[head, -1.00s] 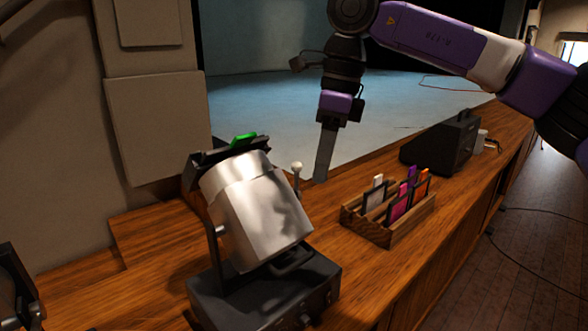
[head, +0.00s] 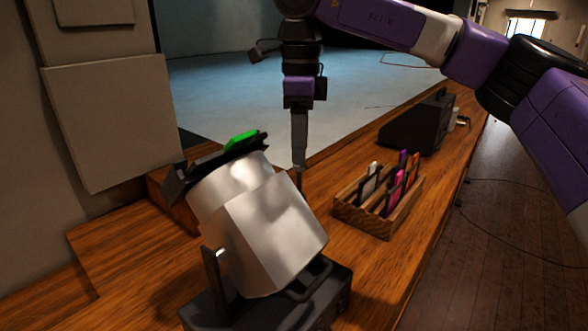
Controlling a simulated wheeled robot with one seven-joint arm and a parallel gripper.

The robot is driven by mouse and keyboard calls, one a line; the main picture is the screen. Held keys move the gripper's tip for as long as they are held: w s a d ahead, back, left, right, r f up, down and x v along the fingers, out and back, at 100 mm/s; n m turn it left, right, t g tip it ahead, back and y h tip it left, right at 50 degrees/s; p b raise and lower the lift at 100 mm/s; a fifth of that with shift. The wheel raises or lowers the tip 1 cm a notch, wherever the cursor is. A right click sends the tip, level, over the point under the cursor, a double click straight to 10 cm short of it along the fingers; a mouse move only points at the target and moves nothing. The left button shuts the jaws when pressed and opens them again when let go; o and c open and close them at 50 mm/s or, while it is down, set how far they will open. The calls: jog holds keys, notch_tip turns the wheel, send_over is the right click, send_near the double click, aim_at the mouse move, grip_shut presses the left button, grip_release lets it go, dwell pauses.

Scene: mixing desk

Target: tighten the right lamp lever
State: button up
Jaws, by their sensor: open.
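The right lamp (head: 262,230) is a silver can on a black base (head: 215,309) in the foreground, tilted, with a bright green piece (head: 241,139) at its dark upper end. My gripper (head: 299,165) points straight down just beyond the lamp's right side. Its fingers show edge-on, so the gap between them is hidden; it is open. The lever's pale knob is not visible now; my fingers are where it would show. A thin dark piece shows just below the fingertips, perhaps the lever's stem. I cannot tell whether the fingers touch it.
A wooden rack (head: 374,212) with several coloured cards stands on the desk right of my gripper. A black box (head: 418,124) stands farther back. Bare wooden desk (head: 110,240) lies left of the lamp, and a pale wall panel (head: 110,120) rises behind it.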

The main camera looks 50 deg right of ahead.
aim_at(299, 172)
jog(key=shift+f, duration=3.15)
grip_shut()
jog(key=shift+a, duration=0.1)
